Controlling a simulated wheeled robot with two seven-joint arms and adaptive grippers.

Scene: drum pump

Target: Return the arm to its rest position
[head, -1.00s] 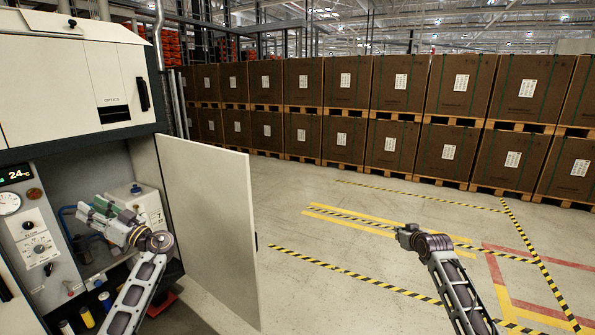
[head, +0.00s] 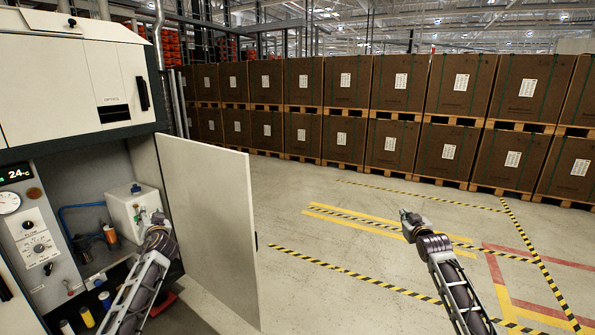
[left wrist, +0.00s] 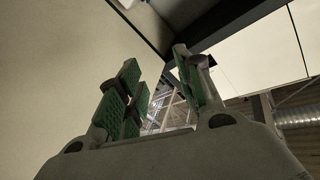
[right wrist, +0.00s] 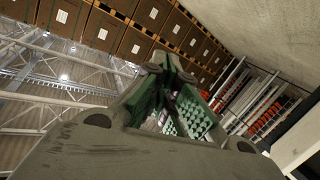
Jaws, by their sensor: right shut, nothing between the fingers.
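My left arm comes in from the lower left in the head view, and its gripper (head: 150,216) is raised in front of the open cabinet, close to the open door's inner side. In the left wrist view its green-padded fingers (left wrist: 157,85) stand apart with nothing between them. My right gripper (head: 407,216) is held over the open floor at the right, clear of everything. In the right wrist view its fingers (right wrist: 165,75) are together and empty. A white container (head: 122,212) stands in the cabinet, partly hidden by my left gripper.
The cabinet door (head: 208,225) stands open right beside my left arm. A blue hose (head: 66,212) and an orange-brown part (head: 111,236) are inside the cabinet. A control panel (head: 35,240) is at the left. Stacked brown boxes (head: 345,82) line the back. The floor between is clear.

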